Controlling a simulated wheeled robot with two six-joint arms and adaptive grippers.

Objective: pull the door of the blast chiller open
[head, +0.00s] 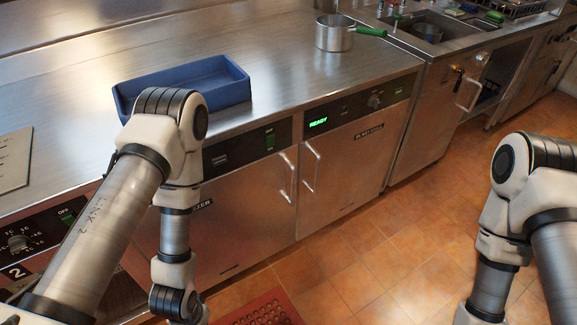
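The blast chiller door (345,165) is a shut stainless steel front under the counter, right of centre in the head view. A small dark label on its upper right seems to read "BLAST CHILL". Its vertical bar handle (315,167) is at the door's left edge. A control panel (355,108) above it shows a green "READY" display. My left arm comes down in front of the unit to the left, and its gripper is below the picture edge. My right arm is at the right edge, away from the door; its gripper is also out of view.
A neighbouring door (245,210), with a label ending "ZER", has its handle (288,174) close beside the chiller's. A blue bin (235,85) and a green-handled pot (334,38) stand on the counter. A red perforated mat (262,308) lies below; the tiled floor (375,260) before the chiller is clear.

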